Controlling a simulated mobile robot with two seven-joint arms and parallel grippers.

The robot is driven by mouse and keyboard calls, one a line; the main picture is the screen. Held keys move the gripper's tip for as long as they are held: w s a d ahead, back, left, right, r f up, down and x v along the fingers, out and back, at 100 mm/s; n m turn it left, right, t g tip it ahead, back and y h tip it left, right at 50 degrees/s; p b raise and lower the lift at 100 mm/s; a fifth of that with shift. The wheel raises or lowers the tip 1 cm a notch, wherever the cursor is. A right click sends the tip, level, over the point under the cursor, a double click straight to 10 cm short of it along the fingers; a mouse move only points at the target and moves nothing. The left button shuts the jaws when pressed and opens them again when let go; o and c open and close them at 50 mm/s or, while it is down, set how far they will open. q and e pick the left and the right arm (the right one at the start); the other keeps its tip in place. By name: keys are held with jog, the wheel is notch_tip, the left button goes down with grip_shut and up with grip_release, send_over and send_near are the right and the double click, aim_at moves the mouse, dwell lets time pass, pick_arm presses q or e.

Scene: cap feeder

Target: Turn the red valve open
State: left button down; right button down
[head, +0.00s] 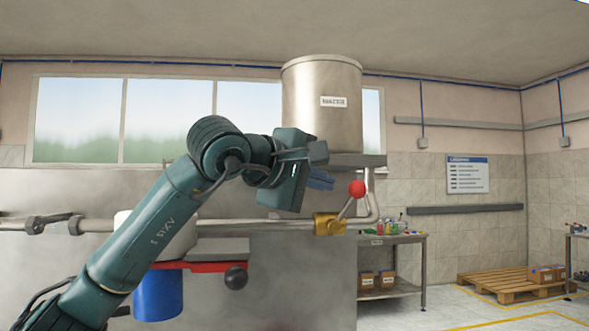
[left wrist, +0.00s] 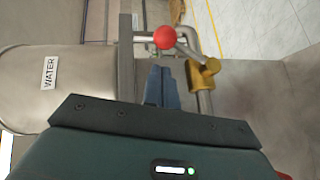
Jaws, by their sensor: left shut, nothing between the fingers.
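The valve has a red ball knob (head: 357,188) on a short metal lever, which rises tilted up and to the right from a brass body (head: 329,224) on the horizontal pipe. My left gripper (head: 321,180) is shut and empty, just left of the red knob in the head view and apart from it. In the left wrist view the blue fingers (left wrist: 162,88) are together, with the red knob (left wrist: 165,38) beyond their tips and the brass body (left wrist: 203,76) to their right. My right gripper is not in view.
A steel tank (head: 321,105) stands above the pipe, behind my left gripper. A steel table (head: 405,240) stands at right, with a wooden pallet (head: 505,287) beyond.

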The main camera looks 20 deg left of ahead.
pick_arm(q)
jog(key=shift+w+d+f, duration=0.15)
jog(key=shift+w+d, duration=0.1)
jog(key=shift+d, duration=0.2)
jog(key=shift+w+d+f, duration=0.15)
jog(key=shift+w+d, duration=0.05)
jog(key=shift+d, duration=0.25)
jog(key=shift+r, duration=0.1)
